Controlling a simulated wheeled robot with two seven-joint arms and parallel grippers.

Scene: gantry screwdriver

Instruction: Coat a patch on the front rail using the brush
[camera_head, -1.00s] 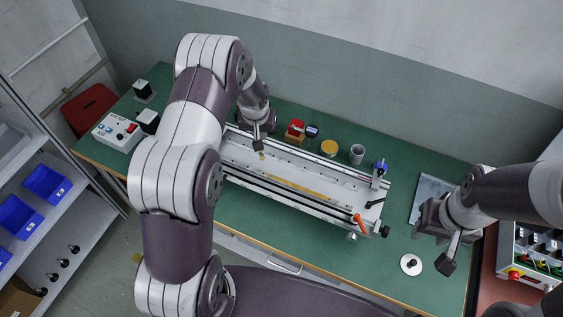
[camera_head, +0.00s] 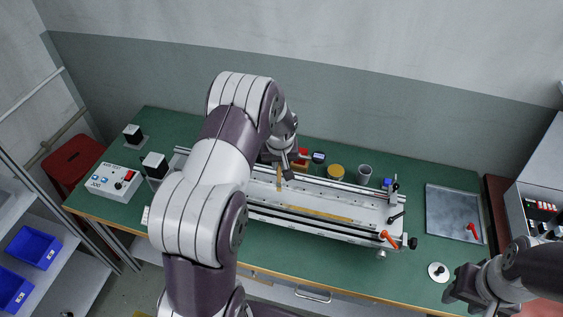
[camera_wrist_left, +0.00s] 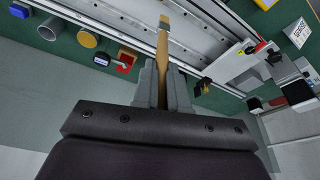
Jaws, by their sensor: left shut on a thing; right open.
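The brush (camera_wrist_left: 175,62) has a wooden handle, a metal band and a pale tip. My left gripper (camera_head: 290,167) is shut on its handle, and the fingers (camera_wrist_left: 163,85) close around it in the left wrist view. The brush (camera_head: 279,179) is over the rear-left part of the gantry. I cannot tell whether its tip touches anything. The front rail (camera_head: 265,211) runs along the near side of the gantry, with a yellow-brown strip (camera_head: 318,214) lying along it. My right gripper (camera_head: 462,288) is open and empty at the lower right.
Behind the gantry stand a red block (camera_head: 302,153), a yellow-topped tin (camera_head: 336,171) and a grey cup (camera_head: 364,172). An orange lever (camera_head: 389,239) sits at the gantry's right end.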

